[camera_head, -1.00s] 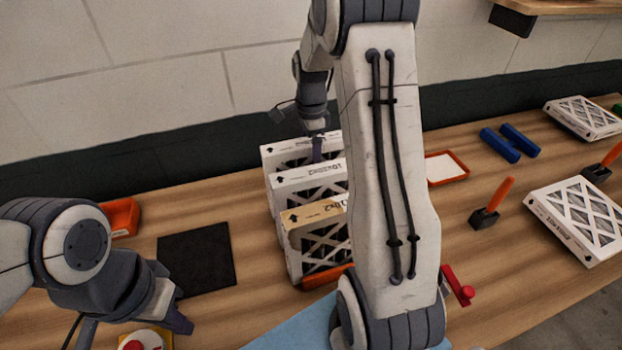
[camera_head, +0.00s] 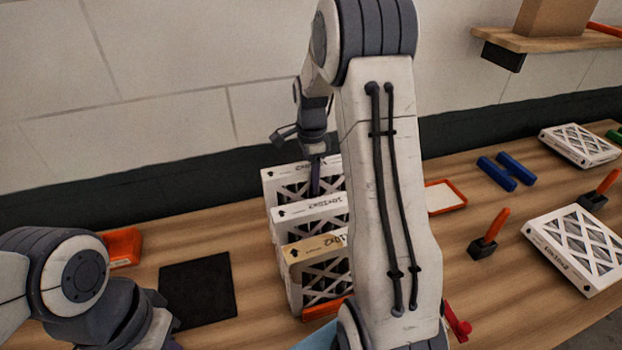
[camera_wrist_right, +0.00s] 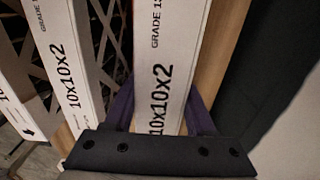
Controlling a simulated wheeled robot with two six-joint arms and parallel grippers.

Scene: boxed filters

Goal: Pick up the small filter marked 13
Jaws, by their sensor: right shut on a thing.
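Three white-framed filters stand upright in a row in the head view: a back one (camera_head: 283,176), a middle one (camera_head: 300,211) and a tan-edged front one (camera_head: 306,249). My right gripper (camera_head: 316,184) points down at the back filter, its tips partly hidden. In the right wrist view its purple fingers (camera_wrist_right: 160,115) are shut on the edge of this filter (camera_wrist_right: 168,60), which reads "10x10x2" and "GRADE 1", the last digit unclear. The middle filter (camera_wrist_right: 70,70) is beside it, apart from the fingers. My left gripper (camera_head: 168,341) is mostly cut off at the bottom.
A black mat (camera_head: 198,290) and an orange tray (camera_head: 122,246) lie left of the filters. An orange-rimmed tray (camera_head: 444,196), blue cylinders (camera_head: 506,172), orange-handled tools (camera_head: 490,232) and flat filters (camera_head: 582,245) lie right. The wall is close behind the row.

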